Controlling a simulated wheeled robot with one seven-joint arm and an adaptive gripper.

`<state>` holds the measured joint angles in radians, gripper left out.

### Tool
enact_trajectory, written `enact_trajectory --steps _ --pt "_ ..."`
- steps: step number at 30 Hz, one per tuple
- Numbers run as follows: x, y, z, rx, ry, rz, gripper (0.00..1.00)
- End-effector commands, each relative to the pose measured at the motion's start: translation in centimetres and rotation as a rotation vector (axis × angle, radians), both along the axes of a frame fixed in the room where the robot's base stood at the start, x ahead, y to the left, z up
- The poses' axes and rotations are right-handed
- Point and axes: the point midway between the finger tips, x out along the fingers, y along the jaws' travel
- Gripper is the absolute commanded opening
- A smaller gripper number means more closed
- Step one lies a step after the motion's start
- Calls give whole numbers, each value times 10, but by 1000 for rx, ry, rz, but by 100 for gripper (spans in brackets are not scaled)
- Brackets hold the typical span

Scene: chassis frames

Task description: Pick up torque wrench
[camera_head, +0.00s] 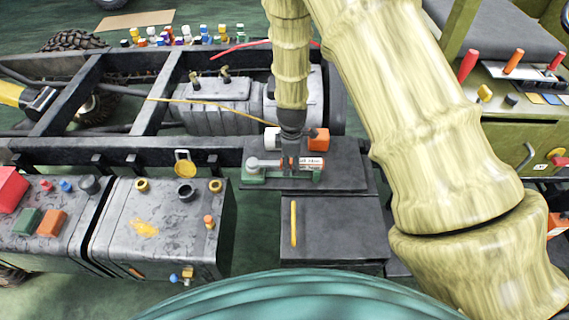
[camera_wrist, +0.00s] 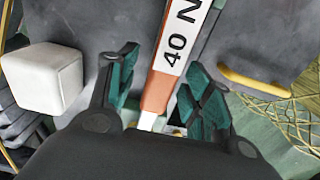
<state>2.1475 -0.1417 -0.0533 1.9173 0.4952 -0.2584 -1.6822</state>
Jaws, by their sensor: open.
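The torque wrench (camera_head: 308,162) lies across a dark box top in the head view, with a grey round-ended part at left and an orange, white-labelled handle at right. Green pieces stand beside or under it. In the wrist view the wrench (camera_wrist: 162,85) is orange-brown with a white label reading "40 N". My gripper (camera_head: 289,162) is low over its middle. In the wrist view the open teal fingers (camera_wrist: 164,72) are on either side of the handle. Whether they touch it I cannot tell. The wrench's lower end is hidden under my gripper.
A white block (camera_wrist: 42,78) is close to one finger. An orange block (camera_head: 318,139) stands behind the wrench. A yellow handle (camera_head: 293,223) rises from the nearer dark box (camera_head: 335,230). Metal boxes with knobs (camera_head: 160,228) are at left, beside the chassis frame (camera_head: 120,147).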

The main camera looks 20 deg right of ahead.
Motion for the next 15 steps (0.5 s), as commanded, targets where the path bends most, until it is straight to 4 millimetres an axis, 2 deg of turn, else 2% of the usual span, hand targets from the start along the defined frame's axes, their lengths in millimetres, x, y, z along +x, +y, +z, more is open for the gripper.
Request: enact_trajectory --steps 2,3,11,15 --pt "0 0 0 0 0 0 50" --pt "0 0 0 0 0 0 46" --pt "0 0 0 0 0 0 0" --pt "0 0 1 0 -1 0 0"
